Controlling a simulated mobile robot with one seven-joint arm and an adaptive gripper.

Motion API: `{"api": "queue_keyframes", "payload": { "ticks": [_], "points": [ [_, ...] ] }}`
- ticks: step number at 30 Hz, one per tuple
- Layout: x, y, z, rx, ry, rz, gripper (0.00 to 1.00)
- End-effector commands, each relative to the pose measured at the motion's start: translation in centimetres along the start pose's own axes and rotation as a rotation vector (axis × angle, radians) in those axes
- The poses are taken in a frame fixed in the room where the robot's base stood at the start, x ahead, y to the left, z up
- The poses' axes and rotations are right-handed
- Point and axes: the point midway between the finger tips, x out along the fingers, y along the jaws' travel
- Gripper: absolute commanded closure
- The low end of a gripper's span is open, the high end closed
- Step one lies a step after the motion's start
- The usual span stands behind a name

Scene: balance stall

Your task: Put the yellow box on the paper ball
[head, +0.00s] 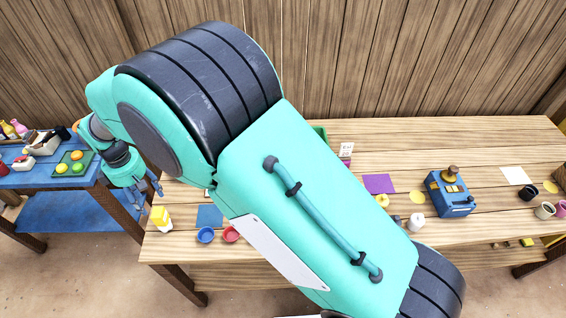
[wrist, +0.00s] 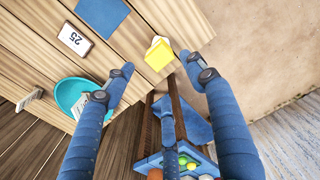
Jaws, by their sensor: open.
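The yellow box (head: 160,214) is at the left end of the long table, directly above a crumpled white thing (head: 165,227) that looks like the paper ball. It appears to rest on it; the contact is hidden. In the wrist view the yellow box (wrist: 158,61) shows between and beyond my fingertips, with a bit of white (wrist: 158,41) at its upper edge. My gripper (head: 150,198) is open and empty, just above and beside the box in the head view. In the wrist view my gripper (wrist: 160,67) has its fingers spread wide, apart from the box.
A blue square (head: 210,216), a blue bowl (head: 206,235) and a red bowl (head: 231,234) lie right of the box. A blue machine (head: 452,194) stands farther right. A blue side table (head: 50,180) with food is at left. My arm hides the table's middle.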

Motion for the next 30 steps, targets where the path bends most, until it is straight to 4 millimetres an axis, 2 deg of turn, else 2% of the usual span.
{"api": "queue_keyframes", "payload": {
  "ticks": [8,11,14,17,22,30],
  "points": [
    [-0.8,0.4,0.6,0.015,0.005,0.004,0.44],
    [-2.1,1.1,1.9,0.044,0.012,0.01,0.44],
    [-4.1,2.1,4.0,0.09,0.024,0.019,0.44],
    [-6.8,3.3,6.9,0.154,0.04,0.033,0.44],
    [-11.8,4.9,13.3,0.29,0.073,0.06,0.44],
    [-18.9,5.3,24.1,0.512,0.126,0.107,0.44]
  ]
}}
